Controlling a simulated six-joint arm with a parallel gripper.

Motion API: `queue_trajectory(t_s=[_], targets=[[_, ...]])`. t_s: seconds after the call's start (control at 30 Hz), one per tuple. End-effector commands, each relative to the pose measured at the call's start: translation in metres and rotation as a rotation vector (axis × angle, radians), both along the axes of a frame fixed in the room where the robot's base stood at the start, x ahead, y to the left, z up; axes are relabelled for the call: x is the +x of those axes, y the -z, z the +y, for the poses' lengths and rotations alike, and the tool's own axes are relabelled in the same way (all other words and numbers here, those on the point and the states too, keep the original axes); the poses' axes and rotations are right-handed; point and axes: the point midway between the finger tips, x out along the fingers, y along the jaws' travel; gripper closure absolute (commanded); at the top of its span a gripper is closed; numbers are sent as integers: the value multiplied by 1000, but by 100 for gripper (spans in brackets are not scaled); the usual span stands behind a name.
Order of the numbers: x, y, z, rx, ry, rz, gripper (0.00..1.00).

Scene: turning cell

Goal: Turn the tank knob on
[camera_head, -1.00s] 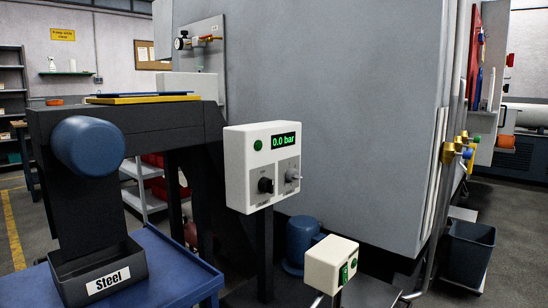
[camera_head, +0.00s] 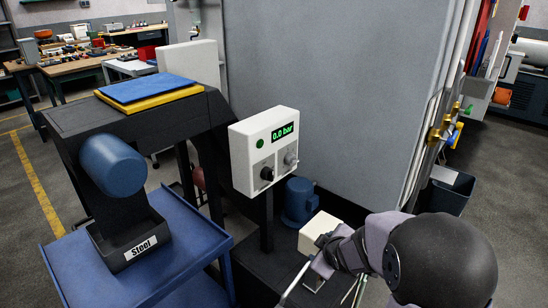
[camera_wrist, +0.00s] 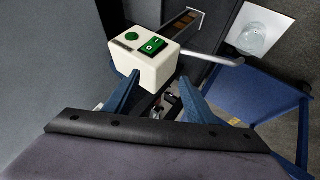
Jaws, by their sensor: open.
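The white control box (camera_head: 264,150) stands on a dark post in the head view. Its green display reads 0.0 bar. A black knob (camera_head: 266,173) and a grey knob (camera_head: 290,158) sit on its lower panel; their labels are too small to read. My gripper (camera_head: 322,266) is at the lower right, partly hidden by my arm, below and to the right of the knobs. In the wrist view, my gripper (camera_wrist: 160,98) is open, its blue fingers apart. A small white switch box (camera_wrist: 150,70) with a green rocker switch is just beyond the fingers.
The small switch box (camera_head: 317,230) stands below the control box, partly behind my arm. A blue motor (camera_head: 299,202) is just behind it. A large grey cabinet (camera_head: 330,80) rises behind.

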Motion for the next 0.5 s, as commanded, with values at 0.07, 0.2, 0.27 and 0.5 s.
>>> queue_trajectory(t_s=[0.07, 0.2, 0.27, 0.5], targets=[[45, -22, 2, -135, -189, -144, 50], [104, -53, 19, -398, -516, -415, 50], [120, -65, 28, -509, -638, -531, 50], [139, -98, 63, -853, -965, -925, 50]])
